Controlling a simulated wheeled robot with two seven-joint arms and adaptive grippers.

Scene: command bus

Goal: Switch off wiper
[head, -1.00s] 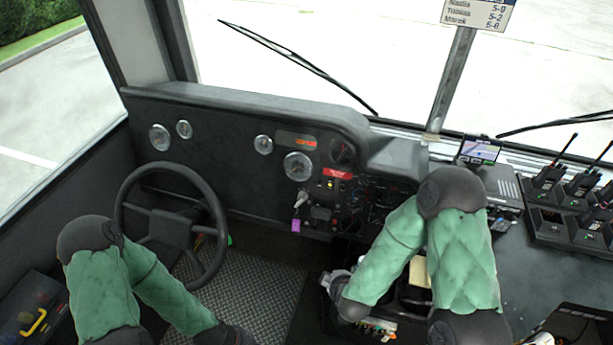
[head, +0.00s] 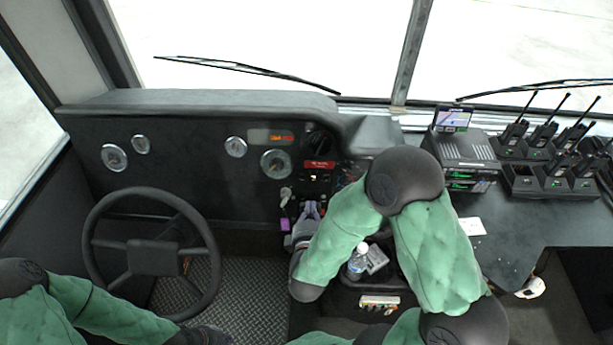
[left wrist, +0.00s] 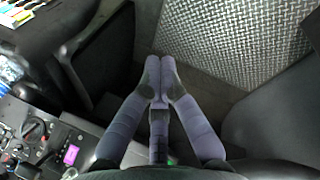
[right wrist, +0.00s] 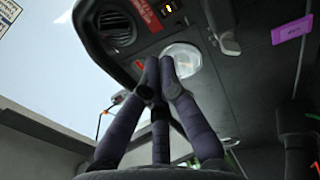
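Two black wipers lie across the windscreen in the head view, a left one (head: 247,69) and a right one (head: 540,88). I cannot tell which control is the wiper switch. My right gripper (head: 309,208) is just below this panel, fingers pointing up. In the right wrist view its fingertips (right wrist: 160,66) are together and empty, overlapping the round gauge (right wrist: 184,58). My left gripper (left wrist: 160,68) is shut and empty above the floor; its fingers are out of the head view.
The steering wheel (head: 152,257) stands at left. A water bottle (head: 358,262) stands beneath my right arm. Radios in chargers (head: 545,180) and a display unit (head: 463,160) sit at right. My right arm hides part of the dashboard.

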